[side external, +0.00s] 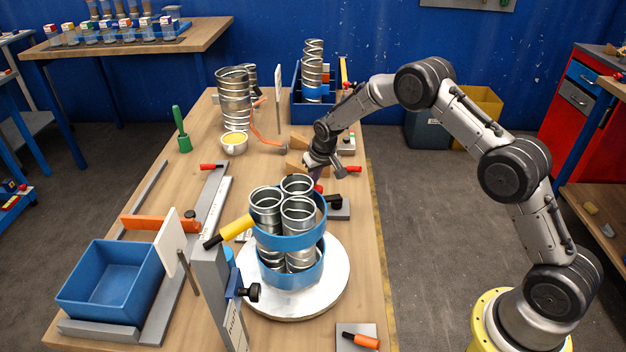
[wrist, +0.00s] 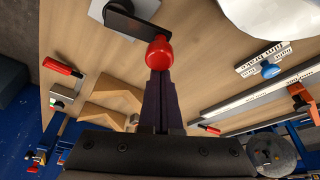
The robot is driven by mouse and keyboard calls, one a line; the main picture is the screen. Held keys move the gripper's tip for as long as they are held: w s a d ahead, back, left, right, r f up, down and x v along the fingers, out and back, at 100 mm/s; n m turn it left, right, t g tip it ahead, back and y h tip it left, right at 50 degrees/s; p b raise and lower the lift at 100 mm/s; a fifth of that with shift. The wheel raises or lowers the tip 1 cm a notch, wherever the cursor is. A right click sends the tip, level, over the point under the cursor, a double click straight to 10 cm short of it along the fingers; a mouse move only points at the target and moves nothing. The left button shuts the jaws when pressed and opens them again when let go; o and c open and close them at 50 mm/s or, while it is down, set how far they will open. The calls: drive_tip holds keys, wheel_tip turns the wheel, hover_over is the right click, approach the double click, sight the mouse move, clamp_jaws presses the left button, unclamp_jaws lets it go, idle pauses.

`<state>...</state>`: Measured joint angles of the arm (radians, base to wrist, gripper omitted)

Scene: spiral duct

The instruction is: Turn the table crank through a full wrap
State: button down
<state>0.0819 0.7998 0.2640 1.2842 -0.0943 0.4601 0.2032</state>
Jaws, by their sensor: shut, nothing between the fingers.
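The table crank has a dark arm (side external: 334,200) on a grey base plate beside the round silver turntable (side external: 331,295). In the wrist view its round red knob (wrist: 159,53) sits at one end of the black crank arm (wrist: 122,18). A bundle of silver spiral ducts (side external: 298,212), wrapped by blue bands (side external: 292,240), stands upright on the turntable. My gripper (side external: 318,178) points down by the crank. In the wrist view its shut fingers (wrist: 159,80) reach the near side of the red knob, with nothing between them. Whether they touch it I cannot tell.
A red-handled tool (wrist: 62,67) and wooden wedges (wrist: 108,94) lie close by.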

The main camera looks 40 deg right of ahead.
drive_tip(key=shift+s+a+f+n, duration=0.1)
drive_tip(key=shift+s+a+n, duration=0.15)
drive_tip(key=shift+n, duration=0.15)
drive_tip(key=s+d+n+g+y, duration=0.1)
drive_tip(key=s+n+g+y, duration=0.2)
drive_tip(key=s+n, duration=0.7)
drive_tip(key=n+y, duration=0.1)
drive_tip(key=n, duration=0.6)
drive_tip(key=shift+s+d+n+y, duration=0.15)
drive_tip(key=shift+d+n+y, duration=0.1)
drive_tip(key=shift+n+y, duration=0.05)
idle(0.8)
